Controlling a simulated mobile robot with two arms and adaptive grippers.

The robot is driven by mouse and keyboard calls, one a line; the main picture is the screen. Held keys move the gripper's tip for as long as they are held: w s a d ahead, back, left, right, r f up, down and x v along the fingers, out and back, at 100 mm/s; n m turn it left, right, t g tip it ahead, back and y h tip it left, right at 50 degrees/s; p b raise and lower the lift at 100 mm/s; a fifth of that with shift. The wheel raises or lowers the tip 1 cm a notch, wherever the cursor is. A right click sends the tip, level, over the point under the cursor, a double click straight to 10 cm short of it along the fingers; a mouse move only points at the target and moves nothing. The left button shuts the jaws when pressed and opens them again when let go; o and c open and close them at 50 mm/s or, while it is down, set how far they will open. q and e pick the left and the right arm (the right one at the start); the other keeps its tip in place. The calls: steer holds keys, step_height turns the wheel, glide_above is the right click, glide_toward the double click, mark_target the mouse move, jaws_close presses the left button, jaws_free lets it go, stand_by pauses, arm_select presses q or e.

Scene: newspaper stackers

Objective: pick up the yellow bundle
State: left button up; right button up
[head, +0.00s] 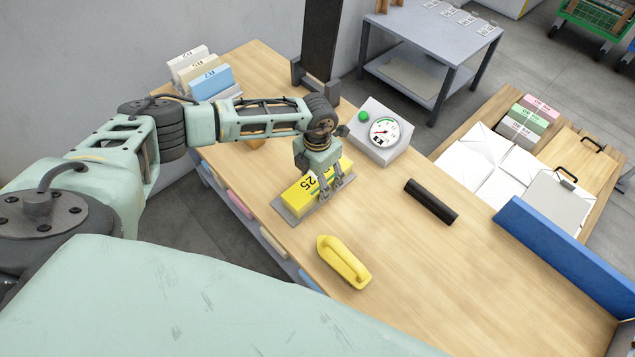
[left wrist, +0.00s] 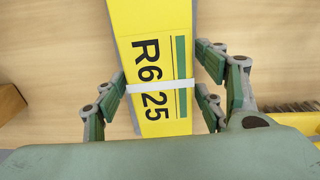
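The yellow bundle (head: 296,199) lies on or just above a grey plate (head: 288,216) on the wooden table. It has a white strap and the print R625, which shows in the left wrist view (left wrist: 152,40). My left gripper (head: 328,190) points down over the bundle. In the left wrist view its fingers (left wrist: 162,88) flank both long sides near the strap. They are very close to the bundle, but I cannot tell whether they press on it. My right gripper is not in view.
A yellow brush (head: 343,262) lies in front of the plate. A dial scale (head: 380,132) stands behind, and a black bar (head: 431,201) lies to the right. A blue raised edge (head: 565,255) borders the right side. The table's front middle is clear.

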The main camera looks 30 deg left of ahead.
arm_select(q)
steer(key=c, duration=1.5)
steer(key=shift+o, duration=0.2)
steer(key=shift+w+r, duration=0.1)
steer(key=shift+r, duration=0.45)
step_height(320, 180, up, 9)
steer(key=shift+r, duration=0.1)
